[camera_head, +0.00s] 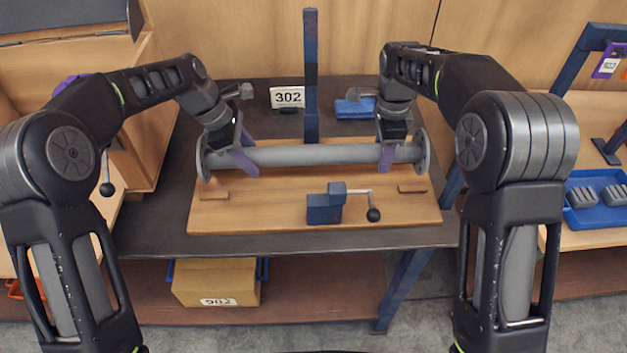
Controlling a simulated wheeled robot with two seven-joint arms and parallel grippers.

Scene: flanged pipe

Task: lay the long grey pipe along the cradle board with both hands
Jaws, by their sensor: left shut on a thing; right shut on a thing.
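The long grey pipe (320,155) lies level from left to right, with a round flange at each end. It is above the back part of the wooden cradle board (270,212); I cannot tell whether it touches the board. My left gripper (243,158) is shut on the pipe near its left flange. My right gripper (387,156) is shut on it near its right flange. A blue clamp block (324,208) with a lever and black knob stands on the board in front of the pipe. Small wooden blocks lie on the board near both ends.
A blue post (311,75) rises behind the pipe. A 302 sign (287,97) and a blue tray (355,109) are at the back of the dark table (160,225). A cardboard box (215,283) sits on the shelf below. A blue tray with grey parts (597,202) is at right.

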